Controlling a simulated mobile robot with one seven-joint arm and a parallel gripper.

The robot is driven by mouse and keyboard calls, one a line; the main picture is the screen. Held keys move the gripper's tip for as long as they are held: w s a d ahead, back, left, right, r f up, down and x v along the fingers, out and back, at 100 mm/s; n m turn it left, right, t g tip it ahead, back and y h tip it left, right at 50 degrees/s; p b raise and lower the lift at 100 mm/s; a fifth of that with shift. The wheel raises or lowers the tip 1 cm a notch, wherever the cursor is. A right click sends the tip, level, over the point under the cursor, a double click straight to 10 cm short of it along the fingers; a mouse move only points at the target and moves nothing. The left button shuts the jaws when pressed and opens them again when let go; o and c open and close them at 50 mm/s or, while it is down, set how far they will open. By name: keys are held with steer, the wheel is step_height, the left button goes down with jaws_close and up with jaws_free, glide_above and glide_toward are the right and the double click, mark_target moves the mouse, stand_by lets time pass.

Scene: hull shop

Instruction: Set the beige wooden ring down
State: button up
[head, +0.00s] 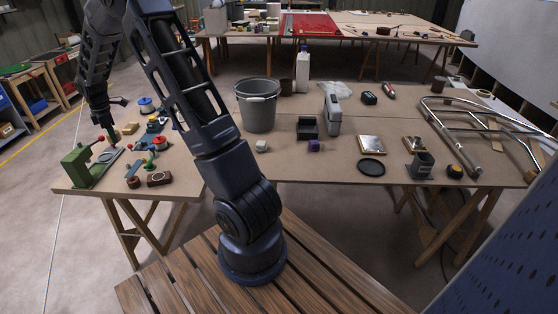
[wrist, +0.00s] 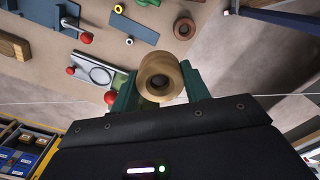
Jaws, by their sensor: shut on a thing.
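The beige wooden ring (wrist: 161,76) sits between the two teal fingers of my gripper (wrist: 160,88) in the wrist view, its round hole facing the camera. My gripper is shut on it. In the head view my gripper (head: 108,137) is at the left end of the work table (head: 190,160), over the area beside the green machine. The ring is too small to make out there. I cannot tell how high the ring is above the table.
Near my gripper are the green machine (head: 78,165), a grey plate with a round outline (wrist: 93,72), a red ball knob (wrist: 110,98) and a dark brown ring (wrist: 184,28). A blue spool (head: 146,105) and a grey bucket (head: 258,108) stand farther off. Bare tabletop shows between small parts.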

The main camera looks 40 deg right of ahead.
steer(key=s+d+m, duration=0.3)
steer(key=d, duration=1)
steer(key=s+d+m, duration=0.2)
steer(key=s+d, duration=0.1)
steer(key=d, duration=1)
steer(key=s+d+m, duration=0.3)
steer(key=d, duration=1)
steer(key=m, duration=0.9)
glide_above(298, 161)
step_height(298, 161, down, 20)
steer(key=shift+r, duration=0.1)
steer(key=o, duration=0.6)
steer(key=shift+c, duration=0.2)
steer(key=o, duration=0.4)
steer(key=shift+o, duration=0.2)
